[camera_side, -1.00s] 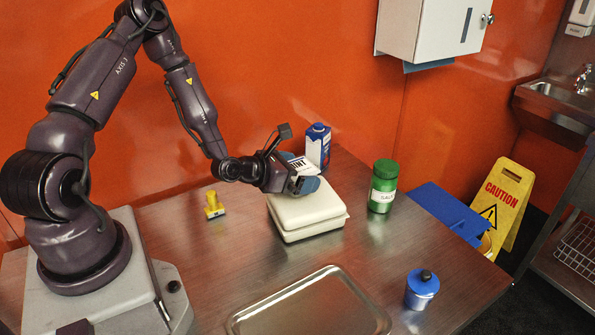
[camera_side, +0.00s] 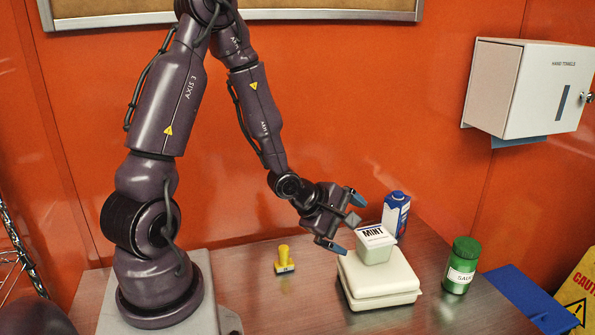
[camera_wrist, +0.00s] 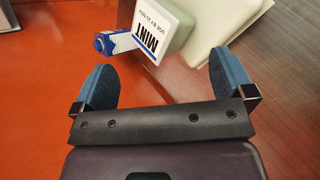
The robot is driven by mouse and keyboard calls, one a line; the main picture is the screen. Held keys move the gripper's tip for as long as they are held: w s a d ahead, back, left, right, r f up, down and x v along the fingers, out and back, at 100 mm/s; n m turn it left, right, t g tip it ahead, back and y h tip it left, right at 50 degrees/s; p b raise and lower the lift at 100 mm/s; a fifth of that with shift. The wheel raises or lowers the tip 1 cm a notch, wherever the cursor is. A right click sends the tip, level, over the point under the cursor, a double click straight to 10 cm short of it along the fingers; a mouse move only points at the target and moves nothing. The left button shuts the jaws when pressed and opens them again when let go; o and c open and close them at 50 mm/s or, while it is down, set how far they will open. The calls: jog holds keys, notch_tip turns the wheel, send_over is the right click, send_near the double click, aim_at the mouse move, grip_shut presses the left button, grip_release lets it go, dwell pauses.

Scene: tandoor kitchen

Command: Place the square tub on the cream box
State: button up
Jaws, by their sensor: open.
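The square tub (camera_side: 374,252), pale grey-green with a white "MINT" label, sits upright on the lid of the cream box (camera_side: 382,289), toward its back. My gripper (camera_side: 348,224) is open and empty, just left of the tub and apart from it. In the wrist view the two blue finger pads are spread wide, with nothing between them at my gripper (camera_wrist: 161,65). The tub (camera_wrist: 186,28) and part of the cream box (camera_wrist: 215,32) lie beyond the fingers.
A blue-and-white carton (camera_side: 396,213) stands behind the tub. A green-lidded salt jar (camera_side: 461,268) is right of the cream box. A yellow-handled stamp-like object (camera_side: 284,262) stands to the left. A towel dispenser (camera_side: 525,88) hangs on the wall.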

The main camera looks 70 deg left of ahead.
jog(key=s+d+r+m+g+y, duration=0.1)
jog(key=s+d+r+m, duration=0.1)
jog(key=r+m, duration=0.45)
jog(key=s+d+r+m+g+y, duration=0.1)
jog(key=s+d+r+m+g, duration=0.1)
jog(key=r+m, duration=0.45)
jog(key=s+d+r+m+h, duration=0.1)
jog(key=s+d+r+m, duration=0.1)
jog(key=s+m, duration=0.3)
jog(key=s+d+r+m+g+h, duration=0.1)
jog(key=s+d+r+m, duration=0.2)
jog(key=s+r+m, duration=0.2)
jog(key=shift+s+d+m, duration=0.3)
jog(key=shift+s+m, duration=0.15)
jog(key=shift+m, duration=0.05)
